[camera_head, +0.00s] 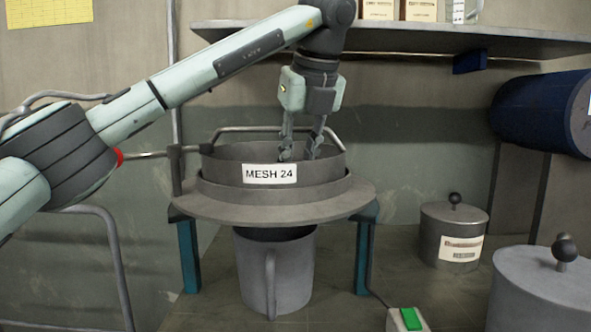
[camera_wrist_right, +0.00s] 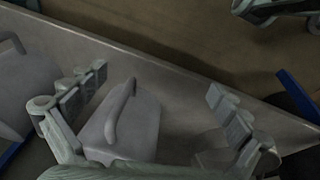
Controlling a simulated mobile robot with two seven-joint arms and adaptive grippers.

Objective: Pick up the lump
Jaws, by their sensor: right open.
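No lump shows in either view. The grey round sieve (camera_head: 328,170), labelled MESH 24, rests on a wide flanged stand (camera_head: 250,210), and its front wall hides most of the inside. My left gripper (camera_head: 300,154) points down into the sieve, with its fingers somewhat apart. The tips are low behind the rim, and I cannot tell whether anything is between them. My right gripper (camera_wrist_right: 160,106) is open in the right wrist view, with its fingers wide apart. A grey body with a bar handle (camera_wrist_right: 128,130) shows between and below those fingers; I cannot tell if they touch it.
A grey mug (camera_head: 293,275) stands under the sieve. Lidded canisters (camera_head: 435,235) (camera_head: 530,295) stand at right, near a green switch (camera_head: 410,318). A dark blue cylinder (camera_head: 535,112) is at upper right. A shelf (camera_head: 400,38) overhangs the back, close to my left arm.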

